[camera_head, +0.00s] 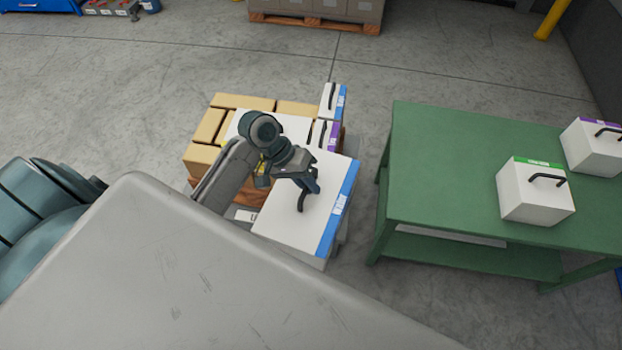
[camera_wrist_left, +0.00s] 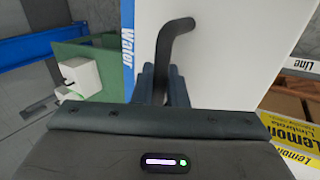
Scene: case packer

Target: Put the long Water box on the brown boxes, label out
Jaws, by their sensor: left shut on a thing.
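The long Water box (camera_head: 290,220) is white with a blue label strip and a black handle on top. In the head view it is at the middle, its blue edge facing right toward the green table. My left gripper (camera_head: 307,187) is shut on its handle. The left wrist view shows the handle (camera_wrist_left: 168,60) between the fingers and the word "Water" on the blue strip (camera_wrist_left: 128,45). The brown boxes (camera_head: 208,127) stand on a pallet behind and left of it. Whether the Water box hangs or rests is hard to tell. My right gripper is not in view.
Other white boxes stand by the brown boxes, one blue-edged (camera_head: 331,100) and one purple-edged (camera_head: 327,134). A green table (camera_head: 440,170) is at the right, with a green-labelled box (camera_head: 535,195) and a purple-labelled box (camera_head: 592,148). Floor shows between table and pallet.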

